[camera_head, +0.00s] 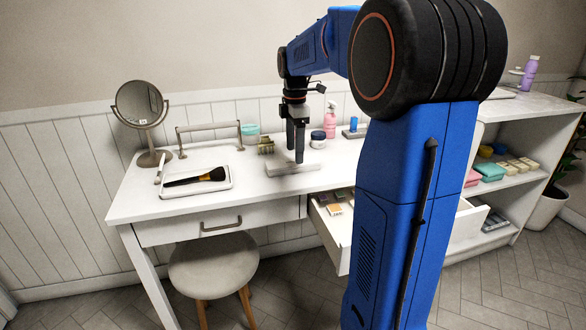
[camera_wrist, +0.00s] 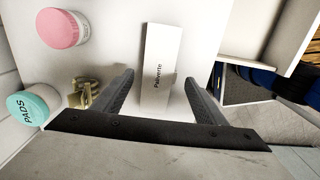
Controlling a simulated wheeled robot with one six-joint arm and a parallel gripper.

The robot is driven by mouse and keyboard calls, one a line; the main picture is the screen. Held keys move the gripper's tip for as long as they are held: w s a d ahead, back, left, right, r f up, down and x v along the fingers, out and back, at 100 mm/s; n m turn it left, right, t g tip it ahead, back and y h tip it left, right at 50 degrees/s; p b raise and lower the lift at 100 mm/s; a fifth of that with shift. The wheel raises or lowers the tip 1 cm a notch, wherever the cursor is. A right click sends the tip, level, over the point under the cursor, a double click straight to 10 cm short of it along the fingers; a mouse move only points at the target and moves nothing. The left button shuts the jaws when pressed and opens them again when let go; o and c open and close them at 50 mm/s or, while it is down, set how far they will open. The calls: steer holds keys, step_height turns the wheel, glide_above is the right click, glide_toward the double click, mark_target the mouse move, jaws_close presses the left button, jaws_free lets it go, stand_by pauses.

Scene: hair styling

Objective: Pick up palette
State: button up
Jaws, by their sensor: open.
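The palette (camera_head: 278,170) is a slim, pale flat box lying on the white tabletop, just below my gripper (camera_head: 296,155) in the head view. In the wrist view the palette (camera_wrist: 156,50) is long and white, with dark lettering along it. My gripper (camera_wrist: 160,77) is open and empty, with one finger to each side of the palette's near part in that view. The fingers are above or beside it; I cannot tell how much height remains between them. In the head view the fingers hide part of the palette's far side.
A gold clip (camera_wrist: 82,92) and a teal-lidded jar (camera_wrist: 32,105) lie left of the left finger. A pink-lidded jar (camera_wrist: 62,28) stands farther off. A mirror (camera_head: 140,104) and tray (camera_head: 225,187) with a brush are left. An open drawer (camera_head: 340,240) juts out below.

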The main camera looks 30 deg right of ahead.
mark_target(293, 161)
steer(key=shift+w+a+f, duration=0.1)
steer(key=shift+f, duration=1.1)
steer(key=shift+w+a+f, duration=0.1)
steer(key=shift+f, duration=1.05)
steer(key=shift+c, duration=0.6)
steer(key=c, duration=1.1)
steer(key=shift+r, duration=0.1)
